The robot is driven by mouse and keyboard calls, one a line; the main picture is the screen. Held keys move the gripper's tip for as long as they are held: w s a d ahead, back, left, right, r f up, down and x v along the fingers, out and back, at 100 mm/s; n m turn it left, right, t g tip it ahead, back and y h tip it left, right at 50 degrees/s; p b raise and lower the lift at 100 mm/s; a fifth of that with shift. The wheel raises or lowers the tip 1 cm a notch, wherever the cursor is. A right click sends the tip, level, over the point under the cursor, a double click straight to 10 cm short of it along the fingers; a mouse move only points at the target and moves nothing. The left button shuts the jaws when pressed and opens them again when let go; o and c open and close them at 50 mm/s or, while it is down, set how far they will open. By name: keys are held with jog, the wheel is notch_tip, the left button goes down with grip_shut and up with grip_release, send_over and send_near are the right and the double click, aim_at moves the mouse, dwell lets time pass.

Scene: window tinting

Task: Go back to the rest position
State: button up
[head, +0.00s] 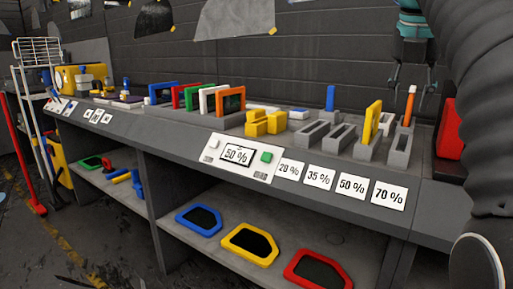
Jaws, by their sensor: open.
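My gripper (406,88) hangs fingers-down at the upper right in the head view. Its two dark fingers are spread apart below a teal band, open with nothing between them. It is above the right end of the grey workbench (330,165), over the grey slotted holders. An orange-tipped tool (410,104) stands upright in a holder close to the gripper, and I cannot tell how far apart they are in depth. My own dark ribbed arm covers the right edge of the view.
A yellow frame (372,121) and a blue piece (330,97) stand in holders. Coloured frames (207,98) stand further left. Frames (250,242) lie on the lower shelf. A red case (449,130) is partly hidden at right.

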jog(key=s+a+f+m+y, duration=0.1)
jog(key=s+a+f+m, duration=0.3)
jog(key=f+m, duration=0.5)
jog(key=s+a+f+m+t, duration=0.1)
jog(key=s+a+f+m, duration=0.3)
jog(key=s+f+m, duration=0.4)
jog(key=s+a+f+m+y, duration=0.1)
jog(key=s+a+f+m, duration=0.3)
jog(key=f+m, duration=0.7)
notch_tip(320, 180, down, 7)
jog(key=shift+s+f+t+y, duration=0.2)
jog(key=shift+s+t+y, duration=0.15)
jog(key=shift+s, duration=0.55)
